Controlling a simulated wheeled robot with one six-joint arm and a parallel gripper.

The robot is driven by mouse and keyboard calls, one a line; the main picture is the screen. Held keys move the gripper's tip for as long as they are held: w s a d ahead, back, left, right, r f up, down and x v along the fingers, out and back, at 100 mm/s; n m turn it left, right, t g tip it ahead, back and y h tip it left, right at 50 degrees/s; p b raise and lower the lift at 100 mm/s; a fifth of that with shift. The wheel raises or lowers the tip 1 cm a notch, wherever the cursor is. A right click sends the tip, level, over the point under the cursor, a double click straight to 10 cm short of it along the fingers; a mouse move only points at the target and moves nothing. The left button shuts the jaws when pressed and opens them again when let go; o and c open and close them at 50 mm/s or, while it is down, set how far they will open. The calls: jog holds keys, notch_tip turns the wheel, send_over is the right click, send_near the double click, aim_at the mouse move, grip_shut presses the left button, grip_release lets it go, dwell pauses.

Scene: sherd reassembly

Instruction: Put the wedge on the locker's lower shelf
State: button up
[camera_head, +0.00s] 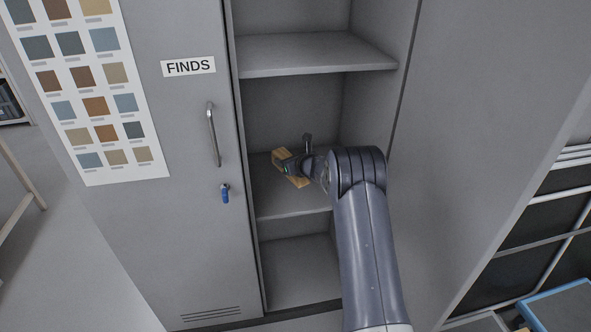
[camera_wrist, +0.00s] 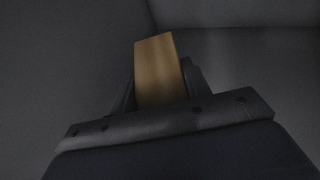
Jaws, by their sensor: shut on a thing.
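The wedge is a light-brown wooden block (camera_head: 300,181). It is inside the open locker, over the lower shelf (camera_head: 285,206), and I cannot tell whether it touches the shelf.
The upper shelf (camera_head: 315,52) is above my arm, and the locker floor (camera_head: 300,275) below looks empty. The door labelled FINDS (camera_head: 188,66) is on the left, with a handle (camera_head: 213,135) and a blue-tagged key (camera_head: 225,193). The locker's side wall is close on the right.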

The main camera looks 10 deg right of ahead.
jog(key=shift+w+f, duration=0.2)
notch_tip(320, 180, down, 9)
jog(key=shift+a+f, duration=0.1)
jog(key=shift+f, duration=0.05)
jog(key=shift+f+b, duration=0.2)
jog(key=shift+b, duration=0.1)
jog(key=o, duration=1.1)
jog(key=shift+r, duration=0.2)
jog(key=b+v, duration=0.1)
jog(key=v, duration=1.1)
